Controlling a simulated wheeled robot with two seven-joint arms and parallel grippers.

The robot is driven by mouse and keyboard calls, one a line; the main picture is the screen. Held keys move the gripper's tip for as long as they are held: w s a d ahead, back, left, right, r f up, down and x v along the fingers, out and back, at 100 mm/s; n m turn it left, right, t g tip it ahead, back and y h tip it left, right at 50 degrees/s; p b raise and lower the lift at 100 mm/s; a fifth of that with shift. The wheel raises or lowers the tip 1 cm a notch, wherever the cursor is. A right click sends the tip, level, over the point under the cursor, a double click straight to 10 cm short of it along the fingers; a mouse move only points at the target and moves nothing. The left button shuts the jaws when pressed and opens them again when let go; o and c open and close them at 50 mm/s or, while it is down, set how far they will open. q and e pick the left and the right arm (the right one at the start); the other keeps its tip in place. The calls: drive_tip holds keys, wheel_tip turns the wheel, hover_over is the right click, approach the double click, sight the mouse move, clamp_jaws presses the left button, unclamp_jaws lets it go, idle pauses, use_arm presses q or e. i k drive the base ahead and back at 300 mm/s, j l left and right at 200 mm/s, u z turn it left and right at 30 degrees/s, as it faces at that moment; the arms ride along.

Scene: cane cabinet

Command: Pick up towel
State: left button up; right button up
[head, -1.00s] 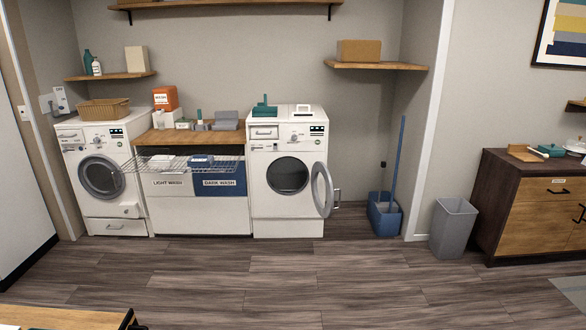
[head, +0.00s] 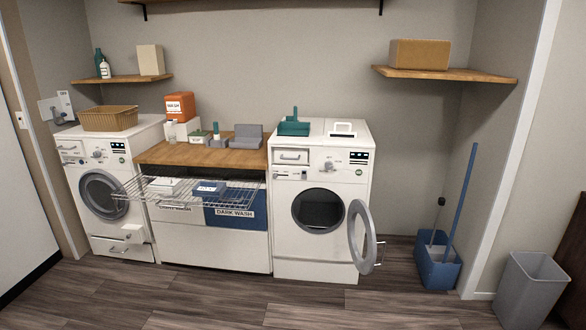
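No item is clearly marked as the towel. A white folded item (head: 165,186) and a blue folded item (head: 209,188) lie on a wire rack (head: 238,195) in front of the counter; either could be a towel, but they are too small to tell. Grey items (head: 247,136) sit on the wooden counter (head: 190,153), of unclear kind. Neither of my grippers shows in the head view.
The right washer (head: 318,250) has its round door (head: 362,237) standing open. The left washer (head: 102,195) bears a wicker basket (head: 110,118). A blue bucket (head: 437,268) with a long handle and a grey bin (head: 530,288) stand at right. The floor in front is clear.

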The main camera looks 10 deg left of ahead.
sight(167, 186)
drive_tip(key=i+u, duration=0.35)
drive_tip(key=i, duration=1.35)
